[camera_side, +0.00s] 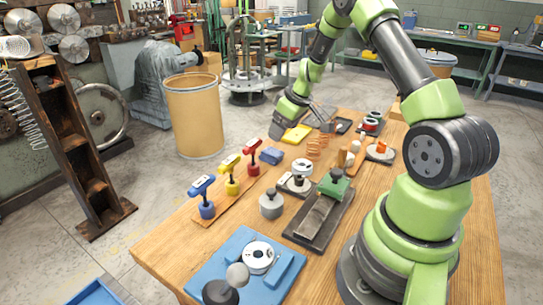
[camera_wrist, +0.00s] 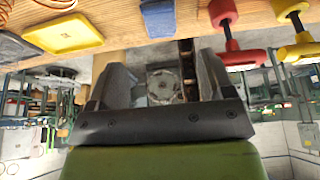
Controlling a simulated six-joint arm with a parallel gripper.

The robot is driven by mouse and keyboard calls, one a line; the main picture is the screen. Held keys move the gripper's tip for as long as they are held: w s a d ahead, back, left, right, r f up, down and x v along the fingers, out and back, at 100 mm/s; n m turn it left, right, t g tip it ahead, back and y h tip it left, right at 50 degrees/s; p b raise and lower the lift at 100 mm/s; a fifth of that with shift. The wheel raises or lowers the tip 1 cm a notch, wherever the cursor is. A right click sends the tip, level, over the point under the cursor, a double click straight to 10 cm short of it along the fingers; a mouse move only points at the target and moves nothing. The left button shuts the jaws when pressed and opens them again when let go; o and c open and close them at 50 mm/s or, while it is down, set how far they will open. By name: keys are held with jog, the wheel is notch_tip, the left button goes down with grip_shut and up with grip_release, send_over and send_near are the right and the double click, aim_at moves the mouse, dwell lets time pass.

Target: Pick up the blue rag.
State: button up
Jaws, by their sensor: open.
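The blue rag (camera_side: 271,155) is a small folded-looking blue piece lying on the wooden table, just right of the red-handled tool in the side view. In the wrist view the rag (camera_wrist: 157,18) is at the top edge, near the middle. My gripper (camera_side: 277,130) is above the table's far left edge, above and slightly beyond the rag. In the wrist view my gripper (camera_wrist: 162,72) has its two fingers spread wide with nothing between them. The rag lies beyond the fingertips and is not touched.
Blue, yellow and red-handled tools (camera_side: 230,175) stand in a row left of the rag. A yellow tray (camera_side: 296,134) lies behind the rag, right of my gripper. A copper spring (camera_side: 317,147) and metal parts sit to the right. A tan drum (camera_side: 195,115) stands beyond the table.

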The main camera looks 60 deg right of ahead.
aim_at(272, 151)
jog(key=x, duration=0.9)
jog(key=c, duration=1.1)
